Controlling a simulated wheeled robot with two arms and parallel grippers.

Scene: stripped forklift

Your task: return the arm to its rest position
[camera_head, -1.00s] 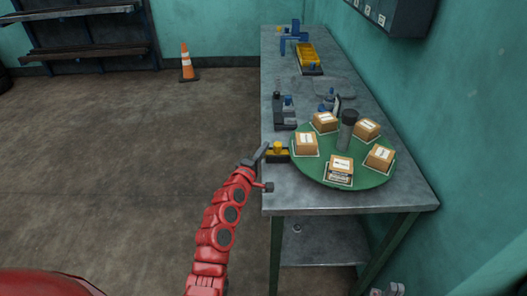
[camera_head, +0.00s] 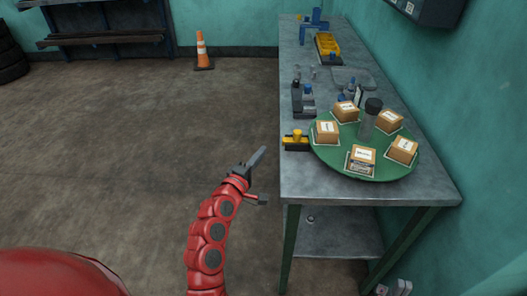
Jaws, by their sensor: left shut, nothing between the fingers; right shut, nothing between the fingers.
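My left arm, red and jointed, comes up from the bottom of the head view, left of the middle. Its dark grey gripper (camera_head: 259,156) points up and to the right, with its fingers together and nothing between them. It is over the open floor, left of the workbench (camera_head: 375,187) and apart from it. A short grey part sticks out to the right below the fingers. I cannot make out my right gripper in this view.
A green round tray (camera_head: 330,166) with several small boxes and a dark-capped cylinder (camera_head: 370,112) stands on the bench. A yellow-and-black item (camera_head: 296,142) is at the bench's left edge. An orange cone (camera_head: 203,52) stands at the back.

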